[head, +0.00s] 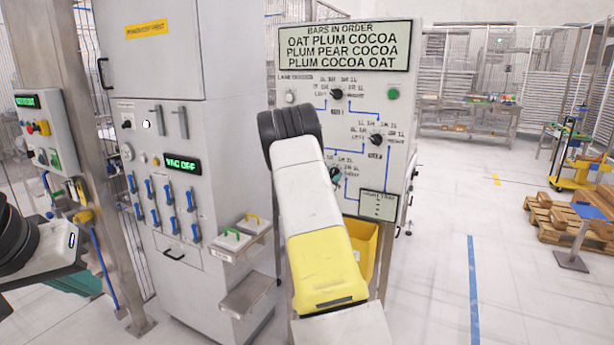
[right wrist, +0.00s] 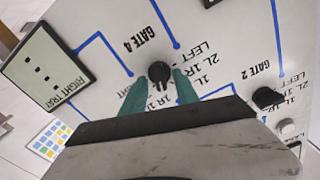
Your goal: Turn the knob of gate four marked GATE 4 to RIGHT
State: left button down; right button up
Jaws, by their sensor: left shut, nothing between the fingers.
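The black GATE 4 knob (right wrist: 160,72) is near the middle of the right wrist view, where the panel appears upside down. Its GATE 4 label (right wrist: 139,40) is above it in that picture. A narrow part of the knob seems to point down in the picture; the exact setting is hard to read. My right gripper (right wrist: 160,82) is open, with one teal finger on each side of the knob; contact cannot be told. In the head view my right arm covers much of this knob's area. My left gripper (head: 85,283) is at the lower left, shut and away from the panel.
The gate panel (head: 288,75) also carries other knobs, including the GATE 2 knob (right wrist: 266,97). A sign (head: 345,45) lists bar orders. A grey cabinet (head: 215,150) reading VAC OFF stands left of the panel. A yellow bin (head: 362,240) is below the panel.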

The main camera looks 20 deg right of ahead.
grip_shut()
jog(key=shift+m, duration=0.3)
jog(key=shift+s+d+f+m, duration=0.1)
jog(key=shift+f+m, duration=0.05)
jog(key=shift+m, duration=3.25)
jog(key=shift+s+f+m, duration=0.1)
jog(key=shift+m, duration=3.3)
